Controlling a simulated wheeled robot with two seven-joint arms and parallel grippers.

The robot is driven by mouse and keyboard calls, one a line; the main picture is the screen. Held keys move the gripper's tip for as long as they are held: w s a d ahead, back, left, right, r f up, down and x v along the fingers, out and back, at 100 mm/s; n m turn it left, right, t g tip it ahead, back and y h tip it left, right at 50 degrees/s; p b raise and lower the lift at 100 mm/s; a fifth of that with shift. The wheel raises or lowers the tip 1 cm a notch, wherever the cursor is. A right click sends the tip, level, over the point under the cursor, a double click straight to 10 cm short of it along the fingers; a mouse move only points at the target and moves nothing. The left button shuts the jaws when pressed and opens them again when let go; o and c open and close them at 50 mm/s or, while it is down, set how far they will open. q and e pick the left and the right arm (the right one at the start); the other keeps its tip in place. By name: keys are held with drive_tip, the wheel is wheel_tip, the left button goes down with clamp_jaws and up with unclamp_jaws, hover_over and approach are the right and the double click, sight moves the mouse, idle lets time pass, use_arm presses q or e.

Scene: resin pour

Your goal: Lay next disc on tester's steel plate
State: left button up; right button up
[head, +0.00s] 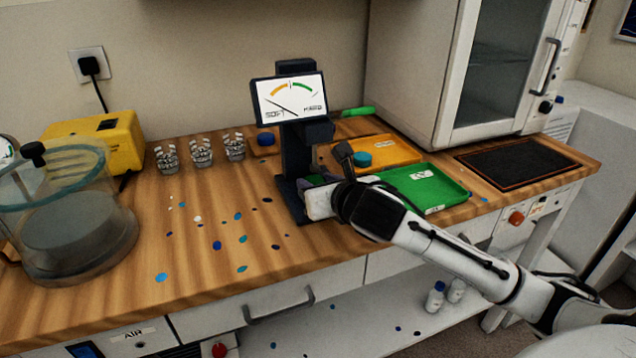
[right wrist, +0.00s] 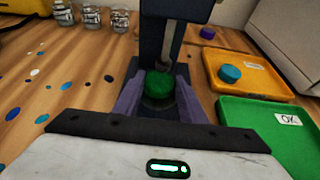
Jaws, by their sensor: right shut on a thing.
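The tester (head: 297,140) stands at the middle of the bench, with a dial screen (head: 291,98) on top. My right gripper (right wrist: 158,92) is at the tester's foot, its purple fingers shut on a green disc (right wrist: 159,84). The disc is in front of the tester's column, over the round steel plate (right wrist: 158,103), which shows only in part. I cannot tell whether the disc touches the plate. In the head view my right gripper (head: 312,184) mostly hides this spot. My left gripper is not in view.
An orange tray (head: 392,147) holds a teal disc (head: 362,159); a green tray (head: 447,187) is labelled OK. Several clear cups (head: 201,151), a glass chamber (head: 65,220) and coloured spots are to the left.

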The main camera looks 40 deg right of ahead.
drive_tip(key=o, duration=1)
drive_tip(key=shift+f, duration=0.1)
drive_tip(key=shift+o, duration=0.2)
drive_tip(key=shift+s+a+r, duration=0.1)
drive_tip(key=shift+s+r, duration=0.2)
drive_tip(key=v, duration=0.9)
drive_tip(key=shift+f+p, duration=0.1)
drive_tip(key=shift+p, duration=0.3)
drive_tip(key=shift+s+r+p, duration=0.35)
drive_tip(key=shift+r+p, duration=0.05)
drive_tip(key=shift+p, duration=0.5)
drive_tip(key=shift+s+a+p, duration=0.15)
drive_tip(key=shift+s+p, duration=0.15)
drive_tip(key=shift+p, duration=0.05)
drive_tip(key=shift+s+r, duration=0.1)
drive_tip(key=shift+s, duration=0.2)
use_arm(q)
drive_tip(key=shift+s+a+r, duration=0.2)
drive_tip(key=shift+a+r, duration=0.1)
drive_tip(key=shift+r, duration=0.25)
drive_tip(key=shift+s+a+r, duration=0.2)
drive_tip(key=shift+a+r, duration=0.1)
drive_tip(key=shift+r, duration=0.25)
use_arm(e)
drive_tip(key=shift+s+a, duration=0.15)
